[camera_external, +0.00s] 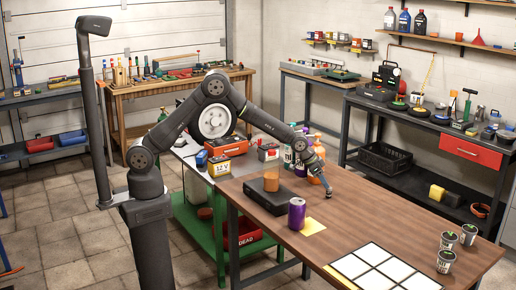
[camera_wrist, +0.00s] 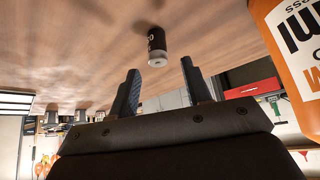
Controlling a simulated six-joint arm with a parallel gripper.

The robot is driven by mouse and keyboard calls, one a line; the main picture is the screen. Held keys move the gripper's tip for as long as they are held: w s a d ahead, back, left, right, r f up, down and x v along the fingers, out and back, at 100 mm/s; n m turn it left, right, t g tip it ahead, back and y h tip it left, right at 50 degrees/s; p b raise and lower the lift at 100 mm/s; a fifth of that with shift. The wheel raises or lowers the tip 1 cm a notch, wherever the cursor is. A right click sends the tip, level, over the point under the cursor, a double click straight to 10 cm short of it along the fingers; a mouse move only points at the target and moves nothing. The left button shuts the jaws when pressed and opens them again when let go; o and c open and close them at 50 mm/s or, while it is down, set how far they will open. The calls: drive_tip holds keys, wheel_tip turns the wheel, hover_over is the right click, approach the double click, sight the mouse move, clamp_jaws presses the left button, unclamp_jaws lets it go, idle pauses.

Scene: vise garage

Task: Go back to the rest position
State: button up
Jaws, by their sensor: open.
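My gripper (camera_external: 323,181) hangs over the brown workbench (camera_external: 372,218), pointing down toward its top, near the back edge. In the wrist view my gripper (camera_wrist: 160,67) shows two dark fingers spread apart with nothing held between them. A small dark cylinder with a pale end (camera_wrist: 157,46) is on the bench beyond the fingertips, apart from them. In the outside view I cannot tell it from my gripper's tip. My arm is bent at the elbow and reaches out to the right over the bench.
An orange bottle (camera_wrist: 291,55) is close beside my gripper. A white-squared panel (camera_external: 377,268) and three cups (camera_external: 468,235) are nearer the front. The bench's middle is clear.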

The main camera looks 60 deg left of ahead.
sight(329, 189)
drive_tip(key=x, duration=0.5)
drive_tip(key=shift+w+d+f, duration=0.1)
drive_tip(key=shift+w+f, duration=0.05)
drive_tip(key=shift+f, duration=0.15)
wheel_tip(329, 189, up, 5)
drive_tip(key=shift+f, duration=0.2)
drive_tip(key=s+d+r, duration=0.6)
drive_tip(key=s+r, duration=0.1)
drive_tip(key=s, duration=0.3)
drive_tip(key=s+d+m+g+h, duration=0.1)
drive_tip(key=s+d+m, duration=0.4)
drive_tip(key=s+d, duration=0.8)
drive_tip(key=s+d+m+g+h, duration=0.2)
drive_tip(key=s+d+m, duration=0.3)
drive_tip(key=s+d, duration=0.9)
drive_tip(key=d+g, duration=0.1)
drive_tip(key=d, duration=0.5)
drive_tip(key=shift+s+d+f+g, duration=0.15)
drive_tip(key=shift+s+d+g, duration=0.1)
drive_tip(key=shift+s+g, duration=0.1)
drive_tip(key=w+a+n+t+y, duration=0.1)
drive_tip(key=w+a+n, duration=0.4)
drive_tip(key=w+a, duration=0.9)
drive_tip(key=shift+w+a+t, duration=0.15)
drive_tip(key=shift+w+t, duration=0.7)
drive_tip(key=shift+w, duration=0.35)
